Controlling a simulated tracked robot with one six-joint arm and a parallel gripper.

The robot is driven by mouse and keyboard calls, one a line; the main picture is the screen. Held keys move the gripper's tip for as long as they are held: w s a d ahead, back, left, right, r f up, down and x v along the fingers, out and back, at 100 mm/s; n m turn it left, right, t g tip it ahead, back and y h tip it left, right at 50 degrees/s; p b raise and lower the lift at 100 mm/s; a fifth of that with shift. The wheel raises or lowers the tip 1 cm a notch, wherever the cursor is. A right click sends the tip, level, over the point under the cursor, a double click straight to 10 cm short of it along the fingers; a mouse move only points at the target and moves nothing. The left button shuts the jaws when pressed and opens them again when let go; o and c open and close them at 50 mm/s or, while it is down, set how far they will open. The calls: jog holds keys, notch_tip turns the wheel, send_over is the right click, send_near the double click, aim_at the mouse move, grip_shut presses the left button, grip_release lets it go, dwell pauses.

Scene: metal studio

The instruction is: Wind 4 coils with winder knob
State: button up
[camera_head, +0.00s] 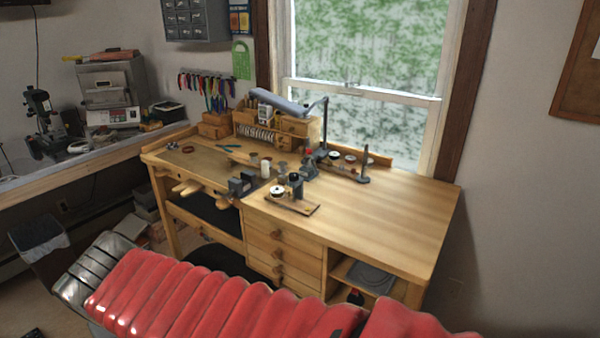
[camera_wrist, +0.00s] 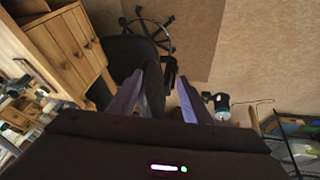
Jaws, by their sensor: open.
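A small winding device (camera_head: 295,184) with a dark upright body stands on a wooden base board near the front edge of the workbench, in the head view. A white spool (camera_head: 277,191) sits beside it on the same board. The knob itself is too small to make out, and I see no coil clearly. My gripper (camera_wrist: 160,78) shows in the wrist view with its two purplish fingers apart and nothing held between them. It points toward the floor and a dark chair, away from the bench top. My gripper does not show in the head view.
The right half of the wooden bench top (camera_head: 385,210) is clear. A small vise (camera_head: 241,185) stands left of the winder, and a dark upright stand (camera_head: 364,165) stands behind. A dark chair (camera_wrist: 135,60) and its wheeled base (camera_wrist: 150,27) are below my gripper, with wooden drawers (camera_wrist: 68,45) at left.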

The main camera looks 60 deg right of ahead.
jog(key=w+d+m+g+h, duration=0.1)
jog(key=d+m+g+h, duration=0.35)
jog(key=d, duration=1.15)
jog(key=m+g+h, duration=0.2)
jog(key=m+h, duration=0.8)
jog(key=m, duration=0.1)
send_near(294, 177)
jog(key=shift+w+d+f+t, duration=0.2)
jog(key=shift+d+t, duration=0.15)
jog(key=shift+d, duration=0.35)
jog(key=shift+d, duration=0.15)
jog(key=d, duration=0.4)
jog(key=s+d, duration=0.1)
jog(key=d, duration=0.8)
jog(key=shift+s+d, duration=0.25)
jog(key=shift+s, duration=0.1)
jog(key=shift+c, duration=0.2)
